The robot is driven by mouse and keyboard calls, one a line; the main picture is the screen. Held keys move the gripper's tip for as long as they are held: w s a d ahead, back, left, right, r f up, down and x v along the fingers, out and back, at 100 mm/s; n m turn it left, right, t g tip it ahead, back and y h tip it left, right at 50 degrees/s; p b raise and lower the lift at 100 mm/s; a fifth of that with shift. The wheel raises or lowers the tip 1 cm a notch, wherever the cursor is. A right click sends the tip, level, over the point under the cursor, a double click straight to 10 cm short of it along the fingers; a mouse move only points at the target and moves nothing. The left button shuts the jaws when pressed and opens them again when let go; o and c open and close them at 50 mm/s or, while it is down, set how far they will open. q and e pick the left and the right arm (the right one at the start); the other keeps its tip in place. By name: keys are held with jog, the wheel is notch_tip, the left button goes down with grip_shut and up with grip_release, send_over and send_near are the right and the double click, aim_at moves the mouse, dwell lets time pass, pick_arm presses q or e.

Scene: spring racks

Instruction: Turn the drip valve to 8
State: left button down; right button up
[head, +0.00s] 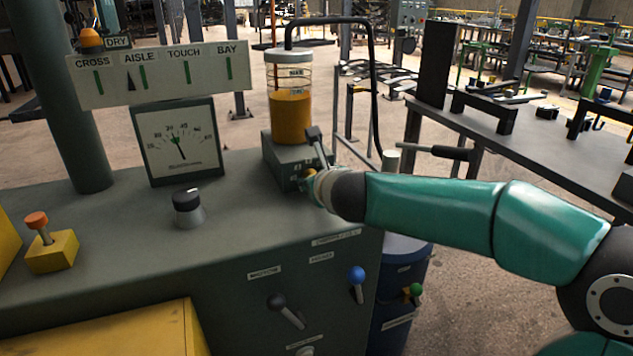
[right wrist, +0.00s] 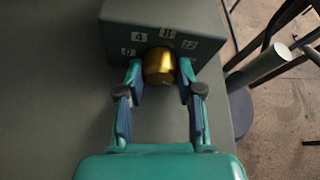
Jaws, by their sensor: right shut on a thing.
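The drip valve is a round brass knob (right wrist: 158,65) on the front of a grey box (right wrist: 115,20). Number tags around it include 4, 8 and 12; 8 is above the knob. In the head view the box (head: 274,160) stands under a clear jar of amber fluid (head: 290,115), and the knob (head: 309,174) is partly covered by my gripper. My right gripper (right wrist: 160,70) has one finger on each side of the knob and is shut on it. No pointer mark shows on the knob, so its setting cannot be read. My left gripper is not in view.
A gauge (head: 178,140) and a sign board (head: 155,75) stand on the console (head: 110,220). A black-topped knob (head: 188,208), an orange lever (head: 37,222), and blue (head: 356,275) and green (head: 414,290) knobs are nearby.

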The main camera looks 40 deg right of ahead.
jog(key=n+h, duration=0.2)
jog(key=n, duration=0.2)
jog(key=shift+a+f+h, duration=0.25)
jog(key=shift+h, duration=0.15)
dwell(0.4)
jog(key=o, duration=0.9)
jog(key=shift+c, duration=0.2)
jog(key=shift+s+a+r, duration=0.25)
jog(key=shift+s+r, duration=0.05)
jog(key=shift+s, duration=0.1)
jog(key=v, duration=1)
jog(key=shift+s+a, duration=0.2)
jog(key=shift+a, duration=0.05)
jog(key=shift+s, duration=0.15)
